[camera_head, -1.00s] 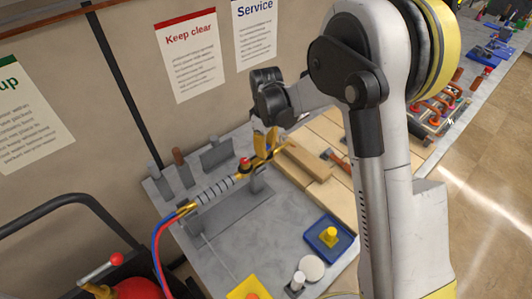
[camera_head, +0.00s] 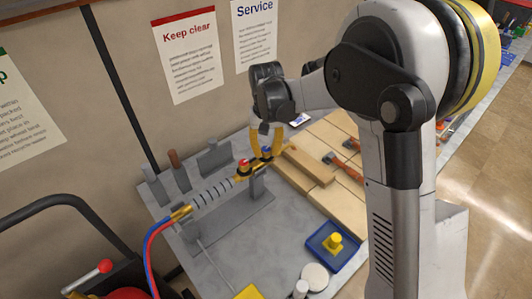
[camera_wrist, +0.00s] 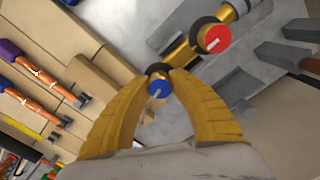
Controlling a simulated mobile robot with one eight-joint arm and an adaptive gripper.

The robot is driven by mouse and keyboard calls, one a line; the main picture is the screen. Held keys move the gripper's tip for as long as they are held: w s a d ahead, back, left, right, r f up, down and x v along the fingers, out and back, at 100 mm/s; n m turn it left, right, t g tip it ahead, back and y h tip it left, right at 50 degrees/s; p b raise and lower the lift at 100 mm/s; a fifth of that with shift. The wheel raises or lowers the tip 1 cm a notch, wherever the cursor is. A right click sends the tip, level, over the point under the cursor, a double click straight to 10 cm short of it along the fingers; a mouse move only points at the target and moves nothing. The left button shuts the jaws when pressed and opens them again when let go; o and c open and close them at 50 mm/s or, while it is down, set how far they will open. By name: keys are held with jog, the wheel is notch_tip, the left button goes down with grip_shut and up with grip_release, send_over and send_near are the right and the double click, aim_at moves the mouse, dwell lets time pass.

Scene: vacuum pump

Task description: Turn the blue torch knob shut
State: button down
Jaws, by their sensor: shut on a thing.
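The torch (camera_head: 212,192) lies on a grey stand, with red and blue hoses at its left end and brass fittings at its right. Its blue knob (camera_head: 266,152) is at the right end, and its red knob (camera_head: 244,165) is just left of it. My gripper (camera_head: 266,150) comes down from above with yellow fingers shut around the blue knob. In the wrist view the blue knob (camera_wrist: 157,87) sits between the two fingertips (camera_wrist: 159,75), with a white pointer mark slanting on it. The red knob (camera_wrist: 214,39) is clear of the fingers, up and right.
Wooden blocks (camera_head: 305,166) and boards lie right of the torch. A blue tray (camera_head: 318,243) with a yellow part stands nearer. Upright grey and brown pieces (camera_head: 178,166) stand by the wall at the left. The grey bench top around the stand is partly free.

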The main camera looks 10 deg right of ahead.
aim_at(266, 149)
jog(key=shift+m+b, duration=0.3)
jog(key=shift+m, duration=0.8)
jog(key=c, duration=1.1)
grip_release()
notch_tip(266, 149, up, 12)
jog(key=shift+s, duration=0.1)
